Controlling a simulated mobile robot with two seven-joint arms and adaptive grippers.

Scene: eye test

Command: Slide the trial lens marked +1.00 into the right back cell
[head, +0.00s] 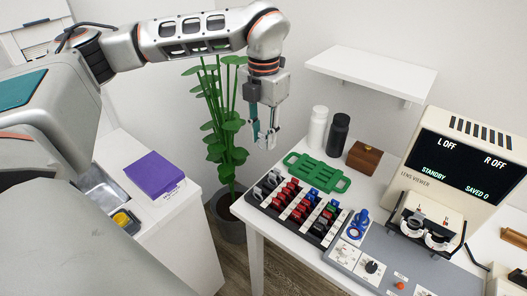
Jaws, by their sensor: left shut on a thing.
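A black rack (318,238) holds rows of lenses with red, grey, blue and green tabs. My right gripper is not in view.
A green tray (317,172) lies behind the rack. A white bottle (318,128), a black bottle (338,135) and a brown box (364,157) stand behind. A control panel (372,262) fills the front. A shelf (370,73) overhangs the back. A plant (222,130) stands left.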

